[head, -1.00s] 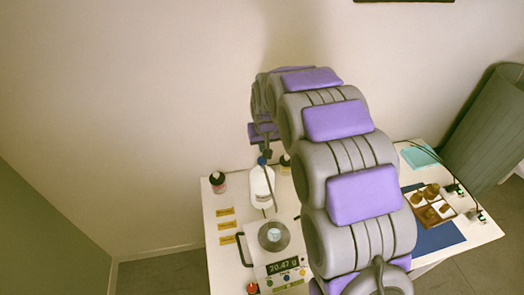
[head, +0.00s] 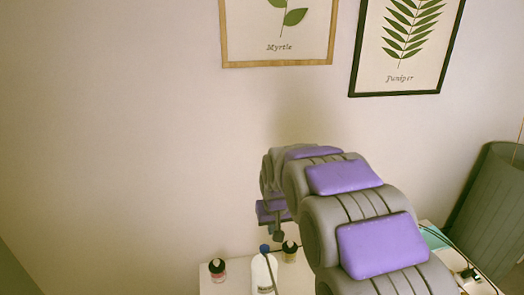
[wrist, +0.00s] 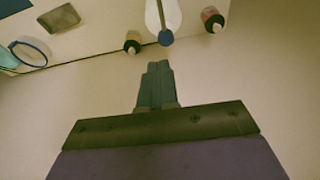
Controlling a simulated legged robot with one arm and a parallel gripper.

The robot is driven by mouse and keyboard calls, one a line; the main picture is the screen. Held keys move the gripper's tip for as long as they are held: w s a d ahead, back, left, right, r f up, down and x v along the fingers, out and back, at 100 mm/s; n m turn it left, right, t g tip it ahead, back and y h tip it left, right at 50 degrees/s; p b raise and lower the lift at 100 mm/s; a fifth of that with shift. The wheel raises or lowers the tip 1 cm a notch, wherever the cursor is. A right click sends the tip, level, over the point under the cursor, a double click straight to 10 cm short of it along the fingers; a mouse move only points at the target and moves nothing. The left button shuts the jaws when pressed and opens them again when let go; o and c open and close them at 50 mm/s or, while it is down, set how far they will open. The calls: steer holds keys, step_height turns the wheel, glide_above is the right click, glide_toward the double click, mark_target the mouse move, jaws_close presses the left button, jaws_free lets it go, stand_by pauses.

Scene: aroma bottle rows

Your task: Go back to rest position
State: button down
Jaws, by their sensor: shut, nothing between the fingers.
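My gripper (head: 278,236) hangs at the end of my raised, bent arm, near the back of the table in the head view. In the wrist view its fingers (wrist: 157,70) are together with nothing between them, over the plain wall. Near it are a white bottle with a blue top (head: 262,274), a small dark-topped amber bottle (head: 290,254) and a small red-labelled bottle (head: 218,272) farther left. The wrist view also shows the white bottle (wrist: 163,12), the amber bottle (wrist: 132,44) and the red-labelled one (wrist: 212,20). The gripper touches none that I can see.
The white table (head: 208,287) shows only at the bottom, partly hidden by my arm. A grey-green ribbed bin (head: 487,205) stands at right. Framed Myrtle (head: 278,30) and Juniper (head: 408,45) pictures hang on the wall. A blue ring (wrist: 28,52) shows in the wrist view.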

steer(key=s+d+m+g, duration=0.1)
steer(key=s+d, duration=0.4)
steer(key=s, duration=1.5)
steer(key=s+d+r+m+g, duration=0.1)
steer(key=s+d+g, duration=0.2)
steer(key=s, duration=1.6)
steer(key=shift+s+d+g+h, duration=0.3)
steer(key=shift+s+d+g, duration=0.1)
steer(key=shift+d, duration=0.8)
